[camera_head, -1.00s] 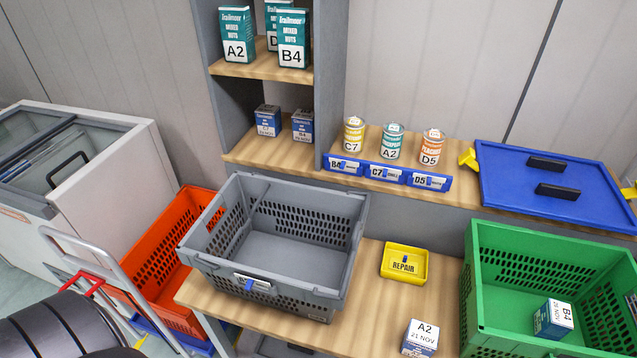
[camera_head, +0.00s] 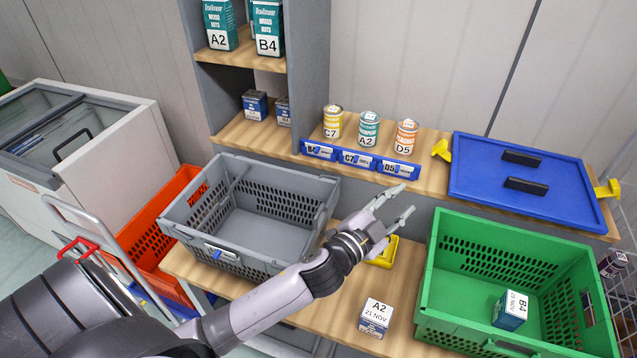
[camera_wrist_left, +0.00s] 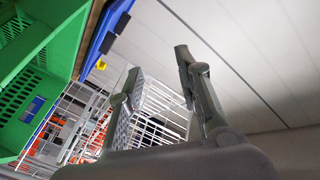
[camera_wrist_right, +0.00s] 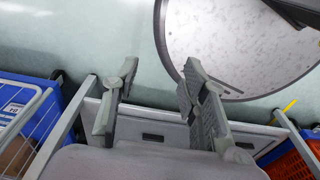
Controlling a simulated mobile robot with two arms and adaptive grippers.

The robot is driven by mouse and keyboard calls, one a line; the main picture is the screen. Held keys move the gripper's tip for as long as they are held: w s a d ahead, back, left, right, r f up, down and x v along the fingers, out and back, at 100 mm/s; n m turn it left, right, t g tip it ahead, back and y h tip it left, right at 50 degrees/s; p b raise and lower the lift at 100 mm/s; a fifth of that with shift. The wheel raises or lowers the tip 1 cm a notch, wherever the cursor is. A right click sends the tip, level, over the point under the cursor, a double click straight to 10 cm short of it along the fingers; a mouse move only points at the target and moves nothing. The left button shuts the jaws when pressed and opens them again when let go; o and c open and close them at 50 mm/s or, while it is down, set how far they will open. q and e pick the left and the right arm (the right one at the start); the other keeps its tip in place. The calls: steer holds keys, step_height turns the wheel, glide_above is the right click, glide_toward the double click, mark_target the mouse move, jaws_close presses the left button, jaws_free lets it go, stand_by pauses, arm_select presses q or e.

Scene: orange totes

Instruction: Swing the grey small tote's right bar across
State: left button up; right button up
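The grey small tote (camera_head: 185,225) stands on the wooden bench in the head view, open and empty inside. A thin grey bar (camera_head: 236,182) shows near its left end. Its right bar seems to lie along the right end, partly hidden by my left arm; I cannot tell its exact pose. My left gripper (camera_head: 406,200) is open and empty, right of the tote and above the bench; it also shows open in the left wrist view (camera_wrist_left: 158,64). My right gripper shows only in the right wrist view (camera_wrist_right: 158,72), open and empty, away from the tote.
A green crate (camera_head: 440,270) with a B4 box stands at the right. An A2 box (camera_head: 376,316) and a yellow tray (camera_head: 385,254), partly behind my gripper, are on the bench. Cans (camera_head: 368,130), blue labels and a blue lid (camera_head: 475,180) line the back shelf.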

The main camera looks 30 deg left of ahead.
arm_select(q)
steer(key=d+r+m+g+h, duration=0.2)
steer(key=d+r+m+h, duration=0.6)
steer(key=m+h, duration=0.15)
steer(key=m+g+y, duration=1.3)
steer(key=m+g, duration=0.1)
steer(key=g, duration=0.2)
glide_above(319, 210)
step_height(319, 210, down, 9)
steer(key=shift+s+f, duration=0.1)
steer(key=shift+f+b, duration=2)
steer(key=shift+f, duration=1.45)
arm_select(e)
steer(key=f, duration=0.2)
steer(key=d+f, duration=0.1)
steer(key=f, duration=0.1)
steer(key=shift+w, duration=0.15)
